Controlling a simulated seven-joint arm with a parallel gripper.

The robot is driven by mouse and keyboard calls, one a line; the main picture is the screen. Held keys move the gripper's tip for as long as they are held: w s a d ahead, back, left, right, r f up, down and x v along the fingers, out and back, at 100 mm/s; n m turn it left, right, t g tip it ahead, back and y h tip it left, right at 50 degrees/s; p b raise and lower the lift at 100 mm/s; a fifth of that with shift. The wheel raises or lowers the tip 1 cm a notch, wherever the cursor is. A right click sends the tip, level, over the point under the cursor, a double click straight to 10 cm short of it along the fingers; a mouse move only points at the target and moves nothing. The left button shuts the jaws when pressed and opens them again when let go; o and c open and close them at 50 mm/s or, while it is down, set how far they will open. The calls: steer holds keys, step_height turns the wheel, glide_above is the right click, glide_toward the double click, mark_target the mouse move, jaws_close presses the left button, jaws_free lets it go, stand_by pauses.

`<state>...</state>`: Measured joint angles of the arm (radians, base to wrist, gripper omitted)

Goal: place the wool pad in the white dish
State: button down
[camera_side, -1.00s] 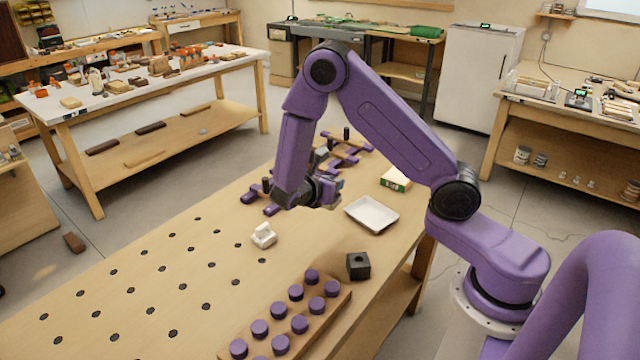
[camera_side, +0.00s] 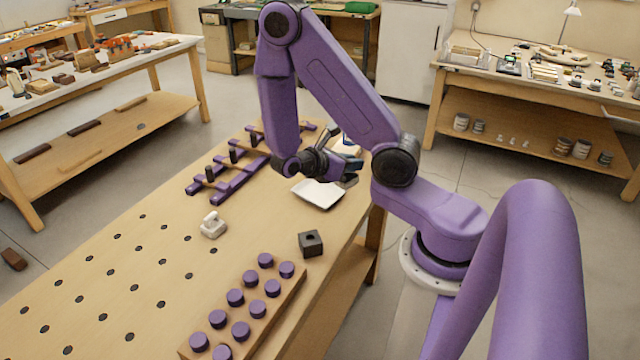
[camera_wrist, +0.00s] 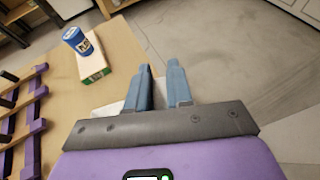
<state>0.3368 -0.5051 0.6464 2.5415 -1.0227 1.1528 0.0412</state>
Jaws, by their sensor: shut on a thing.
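The white dish (camera_side: 318,194) lies on the bench near its right edge. Part of its rim shows left of the fingers in the wrist view (camera_wrist: 108,110). My gripper (camera_side: 346,166) is at the dish's far right side, low over the bench; its height over the dish is hard to tell. In the wrist view my gripper's (camera_wrist: 162,82) two blue-grey fingers stand a little apart. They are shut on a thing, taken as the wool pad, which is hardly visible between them. No other wool pad shows on the bench.
A white and green box (camera_wrist: 94,66) and a blue can (camera_wrist: 76,38) are close by. Purple racks (camera_side: 228,172) stand left of my gripper. A white piece (camera_side: 213,225), a dark block (camera_side: 311,243) and a purple-pegged board (camera_side: 250,305) are nearer the camera.

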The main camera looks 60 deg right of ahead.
steer(key=w+d+f, duration=0.2)
steer(key=w+f, duration=0.1)
steer(key=w+d+f, duration=0.2)
steer(key=w+f, duration=0.1)
steer(key=w, duration=0.1)
steer(key=w+d+f, duration=0.3)
steer(key=shift+w+d, duration=0.1)
steer(key=shift+w, duration=0.3)
steer(key=shift+w+d+f, duration=0.1)
steer(key=shift+w+f, duration=0.05)
steer(key=shift+f, duration=1.75)
steer(key=c, duration=1)
jaws_free()
steer(key=shift+f, duration=0.1)
